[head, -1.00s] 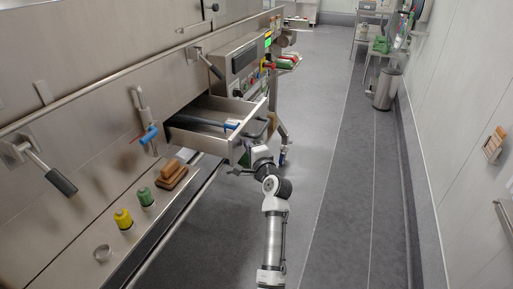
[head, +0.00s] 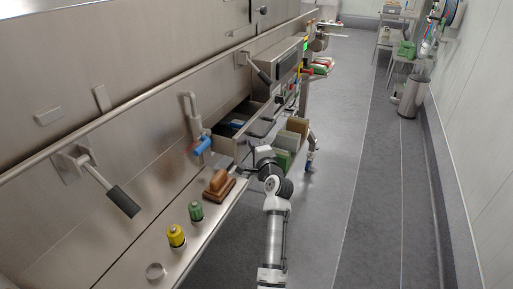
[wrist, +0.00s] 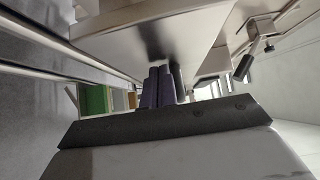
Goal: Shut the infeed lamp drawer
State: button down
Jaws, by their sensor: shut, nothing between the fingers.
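The infeed lamp drawer (head: 226,145) is a steel drawer in the machine's side wall. It stands partly open, with its near side wall showing and a dark interior holding something with a blue part. My gripper (wrist: 160,88) is shut and empty; its dark fingers lie together in the wrist view. They point at a pale metal panel (wrist: 150,35), seemingly the drawer front, close above them. I cannot tell whether they touch it. In the head view my arm reaches up to the drawer's front, and the fingertips are hard to make out.
A blue-handled lever (head: 201,146) hangs left of the drawer. A brown block (head: 218,186), a green knob (head: 196,211) and a yellow knob (head: 176,236) line the ledge. Green and brown bins (head: 287,143) stand beyond my wrist. The floor aisle (head: 345,190) to the right is clear.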

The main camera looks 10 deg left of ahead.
aim_at(229, 140)
jog(key=a, duration=0.2)
jog(key=w+a, duration=0.1)
jog(key=a, duration=0.2)
jog(key=w+a+p, duration=0.1)
jog(key=a, duration=0.2)
jog(key=shift+w, duration=0.25)
jog(key=shift+w+a+r, duration=0.1)
jog(key=shift+a, duration=0.4)
